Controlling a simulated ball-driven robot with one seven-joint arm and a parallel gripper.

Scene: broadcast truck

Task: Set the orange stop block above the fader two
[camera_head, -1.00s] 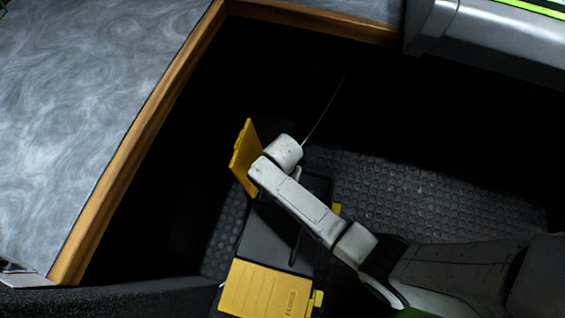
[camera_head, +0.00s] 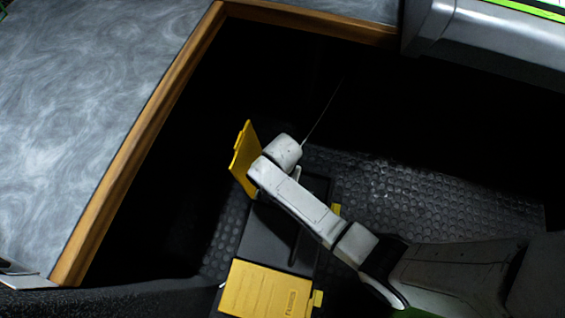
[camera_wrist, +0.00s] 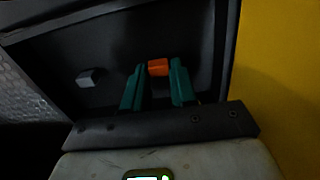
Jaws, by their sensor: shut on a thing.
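In the wrist view my gripper (camera_wrist: 158,82) has two green fingers, shut on the orange stop block (camera_wrist: 158,67), which shows between the fingertips. Behind them is the dark inside of a black case. In the head view my arm reaches down over the black case (camera_head: 268,236); the gripper and the block are hidden there behind the arm. No fader shows in either view.
A small grey block (camera_wrist: 87,77) is in the case left of my fingers. A raised yellow lid (camera_head: 244,158) stands beside the arm's end; another yellow lid (camera_head: 266,290) lies flat nearer. A grey worktop (camera_head: 80,100) with wooden edging is at left. Studded floor lies right.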

